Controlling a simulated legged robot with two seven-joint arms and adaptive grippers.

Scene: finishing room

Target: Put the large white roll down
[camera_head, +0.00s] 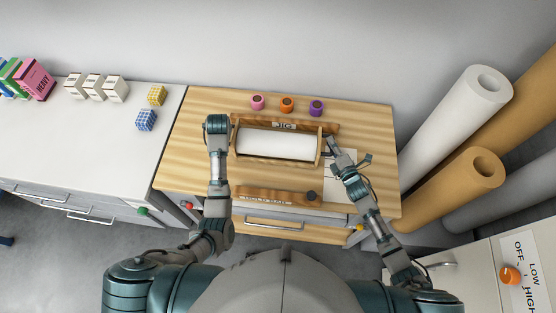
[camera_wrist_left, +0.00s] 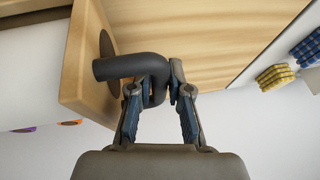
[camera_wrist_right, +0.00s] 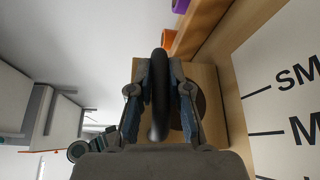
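A white roll (camera_head: 275,144) lies lengthwise between two wooden end plates, in front of a wooden strip labelled JIG (camera_head: 284,125) on the wooden table. My left gripper (camera_wrist_left: 154,88) is shut on a dark bent handle (camera_wrist_left: 118,67) at the left end plate (camera_wrist_left: 82,60). My right gripper (camera_wrist_right: 158,72) is shut on a dark handle (camera_wrist_right: 158,105) at the right end plate (camera_wrist_right: 222,110). The roll itself is hidden in both wrist views. I cannot tell whether it rests on the table or hangs slightly above it.
Pink (camera_head: 257,102), orange (camera_head: 287,104) and purple (camera_head: 316,108) spools stand behind. A wooden bar (camera_head: 265,196) with a dark knob lies in front. A sheet marked with sizes (camera_wrist_right: 285,100) lies right. Tall white (camera_head: 455,125) and brown (camera_head: 455,185) rolls stand right of the table.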

